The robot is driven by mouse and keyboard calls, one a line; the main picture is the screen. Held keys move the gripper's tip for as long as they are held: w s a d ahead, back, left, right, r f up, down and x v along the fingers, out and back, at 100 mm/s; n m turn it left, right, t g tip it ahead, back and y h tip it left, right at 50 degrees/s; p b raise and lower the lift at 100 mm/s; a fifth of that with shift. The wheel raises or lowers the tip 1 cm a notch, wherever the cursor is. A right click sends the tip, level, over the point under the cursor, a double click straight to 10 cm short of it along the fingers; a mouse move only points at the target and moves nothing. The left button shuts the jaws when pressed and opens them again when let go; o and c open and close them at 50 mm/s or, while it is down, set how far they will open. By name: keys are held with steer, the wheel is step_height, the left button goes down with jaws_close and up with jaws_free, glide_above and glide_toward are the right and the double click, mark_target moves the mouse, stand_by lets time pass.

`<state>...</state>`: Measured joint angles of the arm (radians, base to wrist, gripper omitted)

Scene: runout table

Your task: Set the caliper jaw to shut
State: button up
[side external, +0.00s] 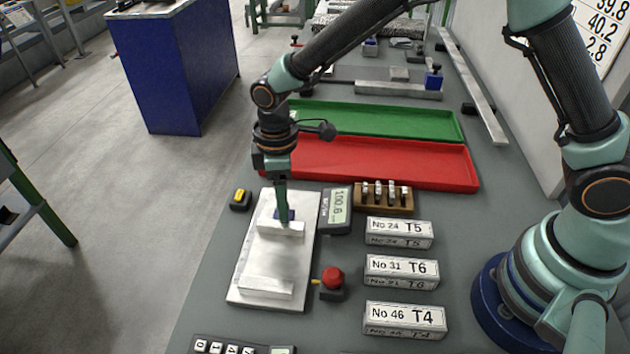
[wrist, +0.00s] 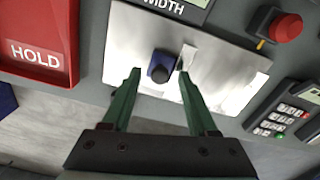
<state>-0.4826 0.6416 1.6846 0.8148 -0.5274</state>
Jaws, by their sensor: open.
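The caliper is a pale metal plate (side external: 250,255) on the bench in the side view. The sliding jaw (side external: 280,229), a white block with a blue knob (side external: 291,215), stands toward its far end. The other jaw block (side external: 266,287) is at the near end, with a wide gap between them. My gripper (side external: 281,208) points down at the knob and partly hides it. In the wrist view my gripper (wrist: 160,72) is open, its green fingers on either side of the dark blue knob (wrist: 161,66), with gaps visible. I cannot tell whether either finger touches it.
A display (side external: 337,209), reading about 100.6, stands right of the plate. A red button (side external: 333,278) sits close to the plate's right edge. Labelled blocks (side external: 401,275) stand farther right. A red tray (side external: 370,162) and green tray (side external: 375,119) lie behind. A keypad (side external: 235,346) is in front.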

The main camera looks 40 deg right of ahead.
jaws_close()
stand_by(1.3)
